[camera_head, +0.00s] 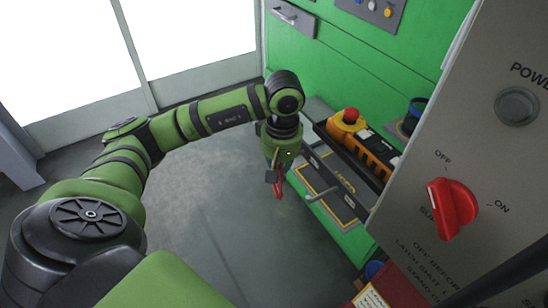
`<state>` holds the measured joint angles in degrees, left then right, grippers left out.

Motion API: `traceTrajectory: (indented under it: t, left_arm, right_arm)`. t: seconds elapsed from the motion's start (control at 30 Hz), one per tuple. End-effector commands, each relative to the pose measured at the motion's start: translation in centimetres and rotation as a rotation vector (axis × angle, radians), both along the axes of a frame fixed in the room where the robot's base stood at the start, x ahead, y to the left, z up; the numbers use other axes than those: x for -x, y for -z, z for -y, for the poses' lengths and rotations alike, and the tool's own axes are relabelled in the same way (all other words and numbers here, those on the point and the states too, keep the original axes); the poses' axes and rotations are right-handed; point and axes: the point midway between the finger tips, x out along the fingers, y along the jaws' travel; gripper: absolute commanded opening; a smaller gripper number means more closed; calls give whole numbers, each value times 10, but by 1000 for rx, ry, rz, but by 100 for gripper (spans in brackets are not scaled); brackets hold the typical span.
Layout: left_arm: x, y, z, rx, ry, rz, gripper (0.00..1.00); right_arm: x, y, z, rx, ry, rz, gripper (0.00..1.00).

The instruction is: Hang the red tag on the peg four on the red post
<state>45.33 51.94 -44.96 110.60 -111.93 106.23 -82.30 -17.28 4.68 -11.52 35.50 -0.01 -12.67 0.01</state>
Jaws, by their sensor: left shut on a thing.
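My left gripper (275,178) hangs at the end of the green arm, pointing down, a little right of the picture's middle. It is shut on a small red thing, likely the red tag (279,191), which shows just below the fingers. Its shape is too small to make out. The gripper is beside the left end of a dark tray-like ledge on the green machine. A red surface (405,290) with a pale label shows at the bottom right. I cannot tell whether it belongs to the red post. No numbered pegs can be made out. My right gripper is not in view.
A grey panel with a red rotary switch (453,208) fills the right side. An orange control box with a red button (351,116) lies on the ledge. The green machine (390,60) stands behind. The grey floor (215,215) left of the gripper is clear.

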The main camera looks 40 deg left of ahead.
Motion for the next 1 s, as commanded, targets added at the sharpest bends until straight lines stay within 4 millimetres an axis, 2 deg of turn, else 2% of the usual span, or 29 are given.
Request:
traceTrajectory:
  t: [0.03,0.37,0.63,1.0]
  left_arm:
    - [-10,-5,5,14,-1,28,0]
    - [-23,10,11,15,1,33,0]
    - [-22,16,13,18,5,23,0]
    - [-19,18,14,16,10,11,0]
  right_arm:
    - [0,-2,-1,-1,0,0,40]
    - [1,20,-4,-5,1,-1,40]
    - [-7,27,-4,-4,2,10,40]
    - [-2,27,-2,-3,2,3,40]
